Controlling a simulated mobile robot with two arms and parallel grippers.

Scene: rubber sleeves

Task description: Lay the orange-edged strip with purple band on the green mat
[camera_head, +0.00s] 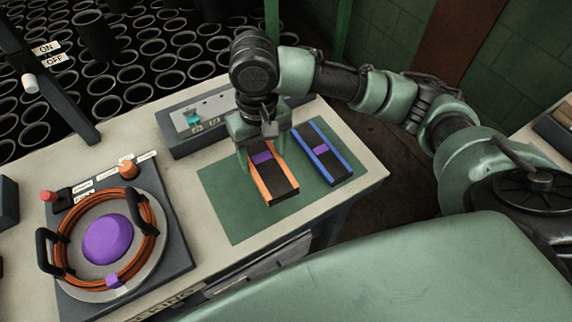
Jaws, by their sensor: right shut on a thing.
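The orange-edged strip (272,180), dark with a purple band near its far end, is over the green mat (222,198). My right gripper (262,145) is at the strip's far end, shut on it, with its fingers pointing down. Whether the strip rests fully on the mat or is slightly above it, I cannot tell. A blue-edged strip (328,163) with a purple band lies beside it on the right part of the mat. My left gripper is not in view.
A grey box with a teal switch (193,118) stands behind the mat. At left is a device with an orange coil (158,232) and a purple dome (107,239). The mat's near-left part is bare. The table's (366,174) right edge is close to the blue-edged strip.

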